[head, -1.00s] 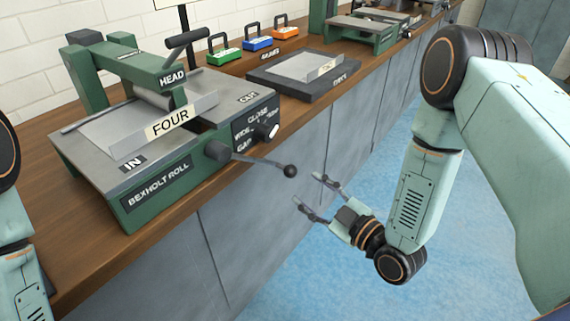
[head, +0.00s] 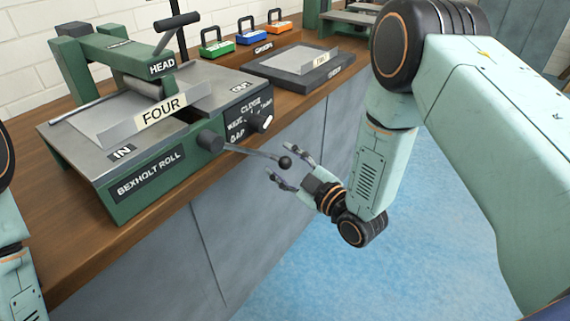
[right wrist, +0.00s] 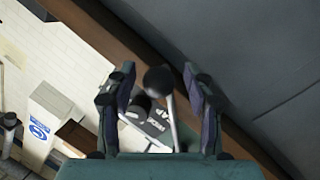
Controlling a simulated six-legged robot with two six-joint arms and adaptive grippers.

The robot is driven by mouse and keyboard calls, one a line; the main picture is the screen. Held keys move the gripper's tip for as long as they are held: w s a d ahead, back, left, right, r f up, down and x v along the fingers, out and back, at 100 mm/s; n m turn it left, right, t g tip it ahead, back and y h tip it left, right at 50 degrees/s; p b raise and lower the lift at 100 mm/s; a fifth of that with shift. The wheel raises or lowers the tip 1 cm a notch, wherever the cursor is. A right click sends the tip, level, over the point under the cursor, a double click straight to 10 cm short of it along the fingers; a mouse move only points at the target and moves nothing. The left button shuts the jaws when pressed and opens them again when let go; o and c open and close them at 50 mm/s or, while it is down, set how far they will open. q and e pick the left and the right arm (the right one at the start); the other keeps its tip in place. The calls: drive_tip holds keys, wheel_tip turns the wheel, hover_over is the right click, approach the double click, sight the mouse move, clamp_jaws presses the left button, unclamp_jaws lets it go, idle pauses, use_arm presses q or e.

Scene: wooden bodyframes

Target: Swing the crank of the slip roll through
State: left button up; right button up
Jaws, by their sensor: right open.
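The slip roll (head: 150,181) is a green machine lettered "BEXHOLT ROLL" on the bench at left. Its crank (head: 250,152) is a thin grey rod reaching out past the bench edge to a dark ball knob (head: 284,162). A metal piece marked "FOUR" (head: 160,111) lies on the slip roll. My right gripper (head: 282,165) is open, its fingers at either side of the knob. In the right wrist view the knob (right wrist: 158,80) shows between the two fingers, with a gap to each. My left gripper is out of view.
A "HEAD" lever (head: 178,20) and a gap dial (head: 260,123) are on the slip roll. Behind it are a dark plate with a metal piece (head: 295,69) and green, blue and orange locks. Grey cabinet fronts (head: 235,225) drop below the bench; the blue floor is clear.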

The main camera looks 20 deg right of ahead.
drive_tip(key=shift+c, duration=0.3)
drive_tip(key=shift+r, duration=0.1)
drive_tip(key=shift+c, duration=0.8)
clamp_jaws()
